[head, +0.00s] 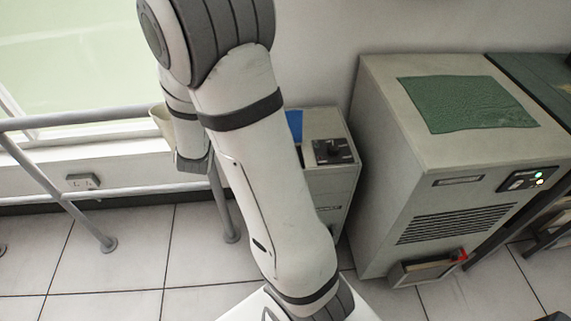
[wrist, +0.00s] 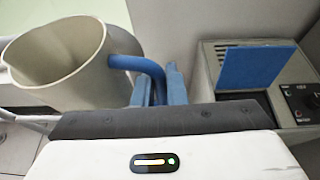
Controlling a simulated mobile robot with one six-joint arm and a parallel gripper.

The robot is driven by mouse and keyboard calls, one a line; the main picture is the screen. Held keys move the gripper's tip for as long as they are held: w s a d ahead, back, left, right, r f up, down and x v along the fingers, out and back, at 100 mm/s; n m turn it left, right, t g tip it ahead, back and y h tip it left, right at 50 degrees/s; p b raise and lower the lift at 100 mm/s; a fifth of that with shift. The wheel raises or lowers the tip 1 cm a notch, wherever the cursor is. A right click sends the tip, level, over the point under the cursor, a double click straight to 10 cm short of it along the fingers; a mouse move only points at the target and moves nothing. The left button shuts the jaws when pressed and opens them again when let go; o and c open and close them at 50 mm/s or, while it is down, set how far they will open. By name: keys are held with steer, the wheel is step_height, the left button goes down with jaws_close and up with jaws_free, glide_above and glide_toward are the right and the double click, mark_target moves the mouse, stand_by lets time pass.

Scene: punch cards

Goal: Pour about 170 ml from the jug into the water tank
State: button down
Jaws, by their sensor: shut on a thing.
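The jug (wrist: 75,65) is cream-coloured with a blue handle (wrist: 140,64), at the left of the wrist view. My gripper (wrist: 160,85) has blue fingers and is shut on the handle. The jug's mouth faces up; no water level can be made out inside it. In the head view only a piece of the jug (head: 161,121) shows, left of my arm, which hides the rest. A grey cabinet with a raised blue flap (wrist: 250,67), perhaps the water tank, stands to the right of the jug. A dark opening shows below the flap. The jug is apart from it.
A larger grey cabinet (head: 385,200) with a green cloth (head: 465,104) on top stands to the right. A grey railing (head: 110,118) runs along the window at the left. A black knob panel (head: 333,151) is on the smaller cabinet.

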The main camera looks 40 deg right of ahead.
steer(key=s+d+f+m+g+h+b, duration=0.25)
steer(key=s+d+b, duration=0.2)
steer(key=d, duration=0.35)
steer(key=s+d+f+m+g+h+b, duration=0.2)
steer(key=s+d+f+m+b, duration=0.1)
steer(key=s+d, duration=0.4)
steer(key=s+d+f+m+g+h+b, duration=0.1)
steer(key=s+d+f+m+g+b, duration=0.1)
steer(key=s+d, duration=0.3)
steer(key=s+d+f+m+g+h+b, duration=0.1)
steer(key=s+d+f+m+g+b, duration=0.2)
steer(key=s, duration=0.6)
steer(key=d+m+g+b, duration=0.1)
steer(key=d+b, duration=0.1)
steer(key=d, duration=0.1)
steer(key=shift+s+d, duration=0.3)
steer(key=shift+s, duration=0.1)
steer(key=shift+a, duration=0.1)
